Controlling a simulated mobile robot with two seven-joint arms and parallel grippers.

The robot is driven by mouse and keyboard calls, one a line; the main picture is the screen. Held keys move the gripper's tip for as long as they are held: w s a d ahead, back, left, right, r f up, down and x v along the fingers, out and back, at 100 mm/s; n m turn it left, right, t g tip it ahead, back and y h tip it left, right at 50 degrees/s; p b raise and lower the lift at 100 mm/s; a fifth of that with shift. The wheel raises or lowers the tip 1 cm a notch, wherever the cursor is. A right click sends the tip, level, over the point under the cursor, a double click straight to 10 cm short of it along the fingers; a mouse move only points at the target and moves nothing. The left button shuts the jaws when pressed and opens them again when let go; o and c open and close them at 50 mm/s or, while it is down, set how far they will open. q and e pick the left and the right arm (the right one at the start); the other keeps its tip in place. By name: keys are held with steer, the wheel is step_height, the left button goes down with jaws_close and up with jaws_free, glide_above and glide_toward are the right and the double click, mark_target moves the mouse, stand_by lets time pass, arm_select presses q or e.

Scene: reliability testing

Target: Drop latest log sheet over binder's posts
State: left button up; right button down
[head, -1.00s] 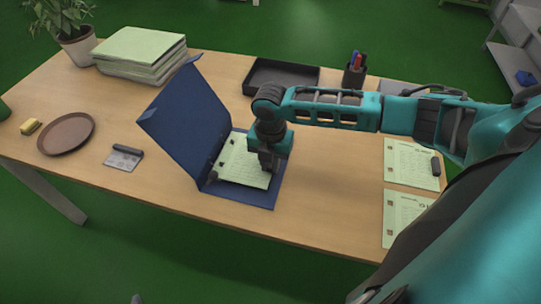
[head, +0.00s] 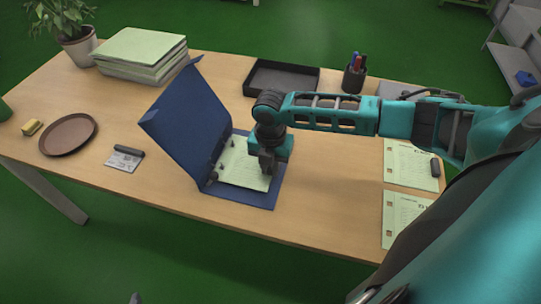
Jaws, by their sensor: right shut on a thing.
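The blue binder (head: 185,118) lies open on the desk, its cover tilted up to the left. Pale green log sheet paper (head: 243,170) lies over its right half. Dark posts (head: 214,176) show along the paper's left edge near the spine. My right gripper (head: 267,168) points down at the paper's right edge and is shut on the log sheet. The sheet looks low and nearly flat over the binder. I cannot tell whether its holes are around the posts, or separate it from any paper beneath. My left gripper is not in view.
Two more printed sheets (head: 405,215) lie at the desk's right side, with a dark object on the upper one. A black tray (head: 283,77) and pen cup (head: 354,78) stand behind. A paper stack (head: 140,55), brown plate (head: 68,134) and card (head: 124,160) are left.

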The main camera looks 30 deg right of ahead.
steer(key=shift+f, duration=0.2)
steer(key=c, duration=1)
jaws_free()
step_height(320, 180, up, 13)
steer(key=shift+f, duration=0.1)
steer(key=shift+s, duration=0.1)
